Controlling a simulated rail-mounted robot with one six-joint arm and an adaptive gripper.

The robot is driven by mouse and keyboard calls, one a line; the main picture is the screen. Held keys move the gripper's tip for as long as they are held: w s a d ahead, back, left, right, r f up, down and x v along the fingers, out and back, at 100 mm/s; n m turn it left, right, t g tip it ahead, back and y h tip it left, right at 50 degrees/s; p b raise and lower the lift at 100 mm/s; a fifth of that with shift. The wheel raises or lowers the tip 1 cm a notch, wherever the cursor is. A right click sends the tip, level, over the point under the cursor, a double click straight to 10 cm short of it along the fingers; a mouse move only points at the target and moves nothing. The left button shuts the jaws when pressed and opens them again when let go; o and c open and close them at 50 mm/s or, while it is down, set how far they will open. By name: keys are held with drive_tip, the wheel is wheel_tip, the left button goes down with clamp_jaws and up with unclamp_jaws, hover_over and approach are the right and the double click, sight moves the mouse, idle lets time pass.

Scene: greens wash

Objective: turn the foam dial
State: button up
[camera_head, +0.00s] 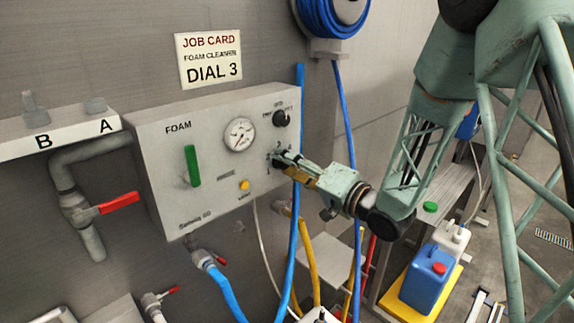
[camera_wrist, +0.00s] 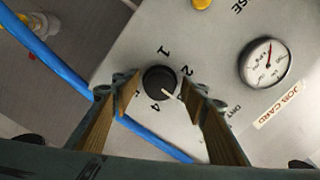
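The foam dial (camera_wrist: 159,82) is a round black knob on the grey foam panel (camera_head: 165,135). Its pale pointer mark faces the lower right in the wrist view, between the 2 and the 4; the 3 is not clearly readable there. My gripper (camera_wrist: 157,92) is open, one wood-coloured finger on each side of the dial, with a visible gap at both sides. In the head view my gripper (camera_head: 283,162) is at the panel's right part and largely hides the dial. The job card (camera_head: 209,57) reads "FOAM CLEANER DIAL 3".
A pressure gauge (camera_head: 239,134), another black knob (camera_head: 281,118), a green strip (camera_head: 193,166) and a yellow button (camera_head: 244,184) are on the panel. A blue hose (camera_head: 297,200) runs close by my gripper. A blue jug (camera_head: 427,278) stands lower right.

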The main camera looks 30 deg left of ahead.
drive_tip(key=shift+d, duration=0.2)
drive_tip(key=v, duration=1.1)
drive_tip(key=shift+s+d, duration=0.15)
drive_tip(key=shift+d, duration=0.15)
drive_tip(key=shift+r, duration=0.1)
idle(0.6)
